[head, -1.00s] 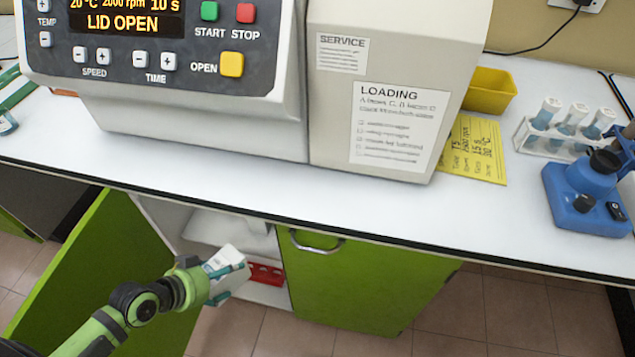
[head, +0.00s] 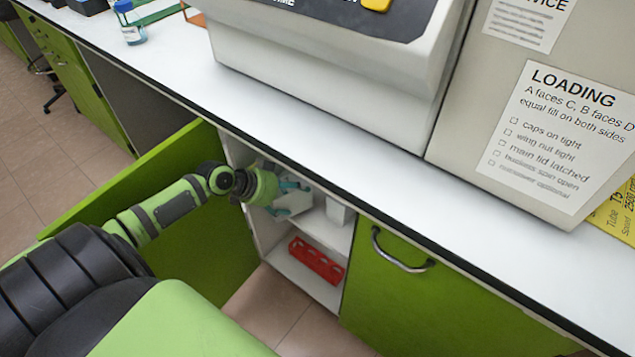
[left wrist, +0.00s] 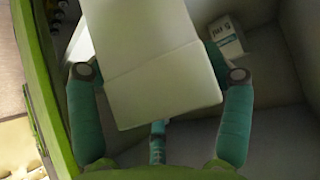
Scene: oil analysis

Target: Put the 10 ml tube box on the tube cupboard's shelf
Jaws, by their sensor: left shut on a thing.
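The white tube box (left wrist: 150,70) fills the middle of the left wrist view, between the two teal fingers of my left gripper (left wrist: 160,78). In the head view, my left gripper (head: 291,197) reaches past the open green door into the tube cupboard, shut on the box (head: 296,205). The box is partly hidden by the gripper there. It is at the level of the cupboard's upper shelf (head: 325,233); I cannot tell whether it touches the shelf. No label shows on the held box. My right gripper is not in view.
Another white box (head: 338,212) stands on the upper shelf to the right; its printed side shows in the left wrist view (left wrist: 226,38). A red rack (head: 317,261) lies on the lower shelf. The open door (head: 205,235) and the worktop edge (head: 300,168) border the opening.

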